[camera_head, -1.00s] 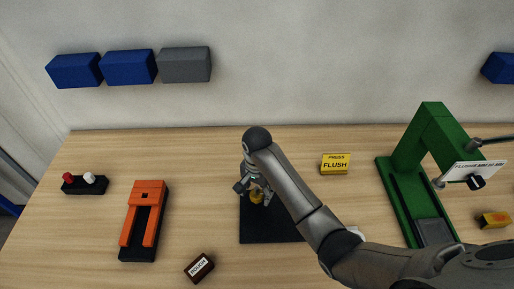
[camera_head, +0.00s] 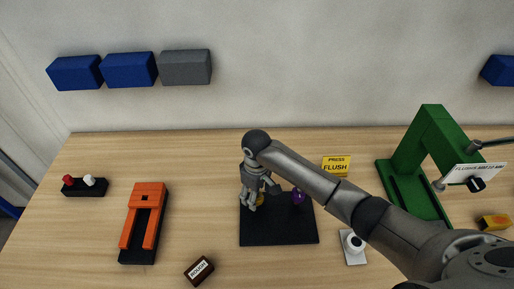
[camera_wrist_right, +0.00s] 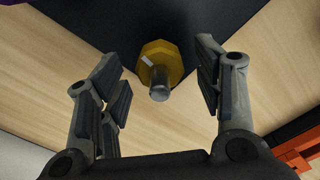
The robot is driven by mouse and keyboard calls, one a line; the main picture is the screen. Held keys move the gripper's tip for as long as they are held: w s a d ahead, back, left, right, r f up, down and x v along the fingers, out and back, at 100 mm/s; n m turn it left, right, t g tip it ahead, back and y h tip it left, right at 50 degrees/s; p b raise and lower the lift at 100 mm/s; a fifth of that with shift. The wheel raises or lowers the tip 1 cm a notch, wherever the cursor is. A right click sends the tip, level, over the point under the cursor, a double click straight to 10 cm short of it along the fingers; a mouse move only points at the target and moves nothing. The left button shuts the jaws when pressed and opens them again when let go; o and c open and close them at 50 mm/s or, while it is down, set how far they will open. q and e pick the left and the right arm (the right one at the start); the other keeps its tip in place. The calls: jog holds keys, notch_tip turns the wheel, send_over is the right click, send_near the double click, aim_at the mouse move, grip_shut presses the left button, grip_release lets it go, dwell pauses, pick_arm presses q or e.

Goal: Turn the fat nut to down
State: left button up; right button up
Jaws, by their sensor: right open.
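The fat nut (camera_wrist_right: 174,62) is yellow and many-sided, with a pale mark on its face and a grey bolt end (camera_wrist_right: 158,92) sticking out. It stands on a black plate (camera_head: 275,229), where a bit of its yellow shows behind my fingers in the head view (camera_head: 261,201). My right gripper (camera_head: 251,206) hangs over the plate's left part. In the right wrist view my right gripper (camera_wrist_right: 158,78) is open, with one finger on each side of the nut and gaps between. Contact does not show. My left gripper is not in view.
A purple knob (camera_head: 298,197) stands on the same plate, right of the nut. An orange fixture (camera_head: 148,190) stands at the left.

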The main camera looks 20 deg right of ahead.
jog(key=n, duration=0.4)
jog(key=shift+n, duration=0.4)
jog(key=n, duration=0.5)
jog(key=shift+n, duration=0.4)
jog(key=n, duration=0.3)
jog(key=n+b, duration=0.1)
jog(key=n, duration=0.1)
jog(key=shift+f+n, duration=0.15)
jog(key=shift+n, duration=0.15)
jog(key=n+b, duration=0.8)
jog(key=n, duration=0.1)
jog(key=shift+f+n, duration=0.2)
jog(key=shift+n, duration=0.1)
jog(key=n+b, duration=0.8)
jog(key=b, duration=0.3)
jog(key=shift+n, duration=0.3)
notch_tip(320, 180, up, 22)
jog(key=p, duration=0.9)
jog(key=shift+s+f, duration=0.2)
jog(key=shift+f, duration=0.05)
